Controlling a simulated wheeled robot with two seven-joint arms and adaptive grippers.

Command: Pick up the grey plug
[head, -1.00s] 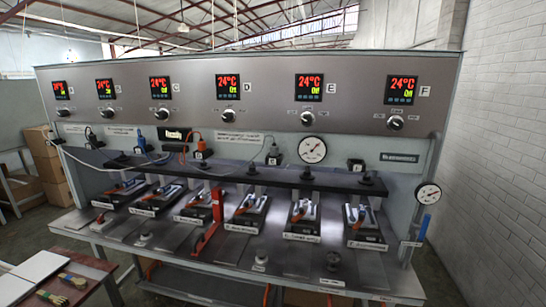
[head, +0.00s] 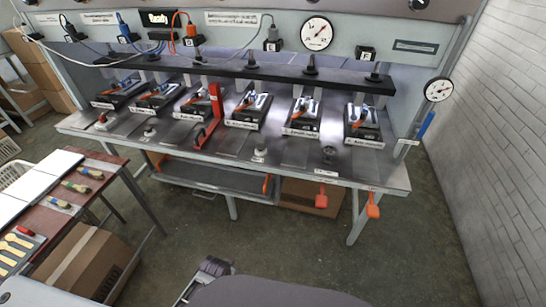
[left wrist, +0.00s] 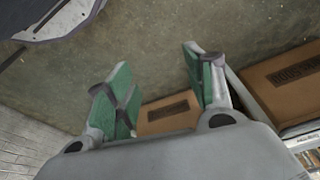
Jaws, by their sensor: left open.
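A blue plug (head: 124,30) and an orange plug (head: 190,31) sit left of the grey one. Several presses line the bench (head: 290,165) below. A red lever (head: 214,110) stands up among them. A table (head: 110,175) with brushes is at left.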

